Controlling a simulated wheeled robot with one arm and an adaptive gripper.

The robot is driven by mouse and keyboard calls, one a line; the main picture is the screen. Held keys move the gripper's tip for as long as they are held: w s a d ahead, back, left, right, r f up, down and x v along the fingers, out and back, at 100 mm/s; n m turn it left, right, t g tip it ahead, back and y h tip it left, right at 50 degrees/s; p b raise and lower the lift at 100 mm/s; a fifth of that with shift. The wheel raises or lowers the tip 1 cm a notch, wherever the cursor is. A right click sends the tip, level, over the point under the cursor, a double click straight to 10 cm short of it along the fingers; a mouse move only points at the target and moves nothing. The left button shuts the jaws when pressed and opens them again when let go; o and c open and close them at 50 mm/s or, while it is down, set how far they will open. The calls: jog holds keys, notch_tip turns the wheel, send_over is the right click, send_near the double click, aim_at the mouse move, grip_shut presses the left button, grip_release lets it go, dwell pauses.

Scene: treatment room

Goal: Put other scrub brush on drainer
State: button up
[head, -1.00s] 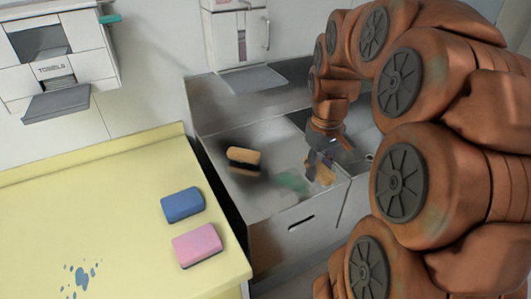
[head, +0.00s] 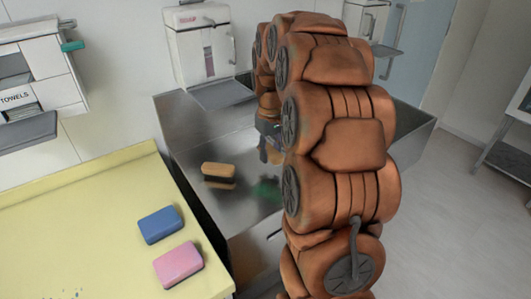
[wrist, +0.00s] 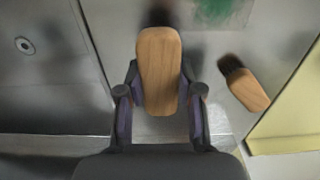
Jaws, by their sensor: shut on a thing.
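My gripper (wrist: 160,88) is shut on a scrub brush (wrist: 158,62) with a tan wooden back, held between its two fingers above the metal surface. Another scrub brush (head: 218,170), tan with dark bristles, rests on the metal drainer (head: 240,212), left of my gripper. It also shows at the right in the wrist view (wrist: 246,88), apart from the held one.
A blue sponge (head: 160,224) and a pink sponge (head: 178,264) lie on the yellow counter (head: 75,215). A green patch (head: 266,189) is on the drainer near my gripper. A white dispenser (head: 205,50) hangs behind. A drain hole (wrist: 24,45) shows at the left in the wrist view.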

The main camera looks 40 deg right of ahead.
jog(key=shift+w+d+f, duration=0.1)
jog(key=shift+w+d, duration=0.1)
jog(key=shift+w, duration=0.5)
jog(key=shift+w+d, duration=0.15)
jog(key=shift+w, duration=0.5)
jog(key=shift+w, duration=0.1)
jog(key=shift+w+p, duration=0.2)
jog(key=shift+p, duration=0.15)
notch_tip(320, 180, down, 2)
jog(key=shift+s+f+p, duration=0.15)
jog(key=shift+f+p, duration=0.1)
jog(key=shift+p, duration=0.2)
jog(key=shift+f, duration=0.55)
jog(key=shift+f, duration=0.2)
jog(key=o, duration=1.2)
jog(key=shift+c, duration=0.2)
jog(key=shift+r, duration=0.1)
